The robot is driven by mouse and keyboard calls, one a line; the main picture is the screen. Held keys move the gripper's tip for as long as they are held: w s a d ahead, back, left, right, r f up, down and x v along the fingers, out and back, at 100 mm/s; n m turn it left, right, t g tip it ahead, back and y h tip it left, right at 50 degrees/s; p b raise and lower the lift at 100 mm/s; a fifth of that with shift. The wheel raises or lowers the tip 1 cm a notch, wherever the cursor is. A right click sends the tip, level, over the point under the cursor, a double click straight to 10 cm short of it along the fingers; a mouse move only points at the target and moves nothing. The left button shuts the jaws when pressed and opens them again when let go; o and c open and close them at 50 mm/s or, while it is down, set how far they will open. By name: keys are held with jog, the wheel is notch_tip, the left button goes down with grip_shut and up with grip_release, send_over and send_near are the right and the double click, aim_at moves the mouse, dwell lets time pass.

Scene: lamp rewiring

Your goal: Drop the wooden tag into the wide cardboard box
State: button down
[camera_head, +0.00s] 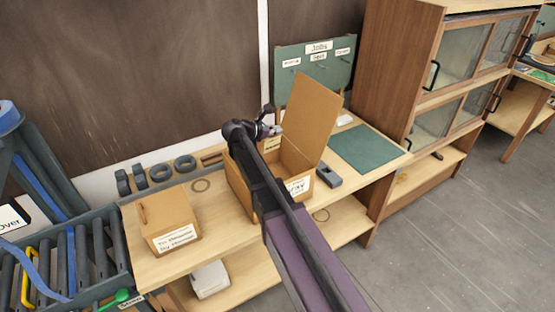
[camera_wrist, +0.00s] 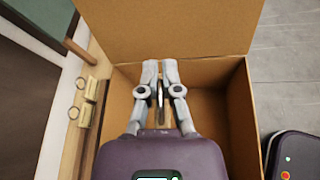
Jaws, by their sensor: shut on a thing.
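The open cardboard box (camera_head: 308,112) stands on the bench with its lid flap raised; it also shows in the wrist view (camera_wrist: 237,115). My gripper (camera_head: 273,130) is over the box opening in the head view. In the wrist view my gripper (camera_wrist: 160,66) points into the box, its fingers close together. A narrow tan piece, apparently the wooden tag (camera_wrist: 160,108), shows between the fingers, mostly hidden by them. My arm hides part of the box in the head view.
A smaller closed box (camera_head: 170,217) with a label stands to the left on the bench. Several dark rings (camera_head: 160,172) lie behind it. A green mat (camera_head: 369,147) and a small dark device (camera_head: 328,178) are to the right. A green board (camera_head: 313,68) stands at the back.

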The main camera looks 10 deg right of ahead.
aim_at(276, 143)
jog(key=shift+f+b, duration=3)
jog(key=c, duration=0.7)
grip_release()
jog(key=shift+r, duration=0.1)
